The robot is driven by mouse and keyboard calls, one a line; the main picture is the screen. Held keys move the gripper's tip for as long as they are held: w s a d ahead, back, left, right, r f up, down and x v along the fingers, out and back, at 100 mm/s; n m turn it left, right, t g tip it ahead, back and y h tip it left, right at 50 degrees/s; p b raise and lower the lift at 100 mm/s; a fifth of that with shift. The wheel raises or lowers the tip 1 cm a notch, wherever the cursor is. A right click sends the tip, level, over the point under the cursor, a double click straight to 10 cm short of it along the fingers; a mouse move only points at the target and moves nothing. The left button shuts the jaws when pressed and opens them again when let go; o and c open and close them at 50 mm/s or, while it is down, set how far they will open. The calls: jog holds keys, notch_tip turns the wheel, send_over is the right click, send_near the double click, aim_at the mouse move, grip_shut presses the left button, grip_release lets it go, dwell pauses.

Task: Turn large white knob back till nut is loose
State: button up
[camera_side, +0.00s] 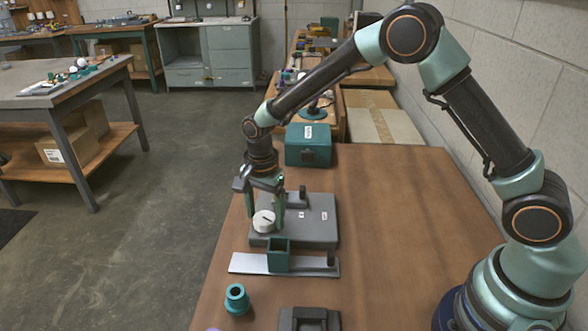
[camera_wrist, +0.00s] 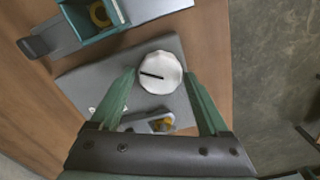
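The large white knob (camera_side: 264,221) is round with a dark line across its top. It sits at the near left corner of a grey block (camera_side: 312,228) on the bench. In the wrist view the knob (camera_wrist: 160,73) is upright and the line runs nearly sideways. My gripper (camera_side: 265,211) points down at it. In the wrist view its two teal fingers (camera_wrist: 160,74) stand apart, one on each side of the knob, with the tips close to its edges. I cannot tell whether they touch it. The nut cannot be made out.
A teal open box (camera_side: 278,262) on a pale plate stands close in front of the block; a yellow ring (camera_wrist: 100,14) shows inside it. A teal collar (camera_side: 237,299) and a dark fixture (camera_side: 308,319) lie nearer. A teal case (camera_side: 308,145) stands behind. The bench's right side is clear.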

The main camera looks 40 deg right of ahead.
jog(key=c, duration=1)
jog(key=shift+o, duration=0.2)
jog(key=shift+n, duration=0.3)
jog(key=n, duration=1)
jog(key=shift+w+a+r+n, duration=0.1)
jog(key=shift+a+n, duration=0.05)
jog(key=shift+n, duration=0.25)
jog(key=n, duration=0.5)
jog(key=shift+a, duration=0.1)
jog(key=n, duration=0.5)
jog(key=shift+n, duration=0.3)
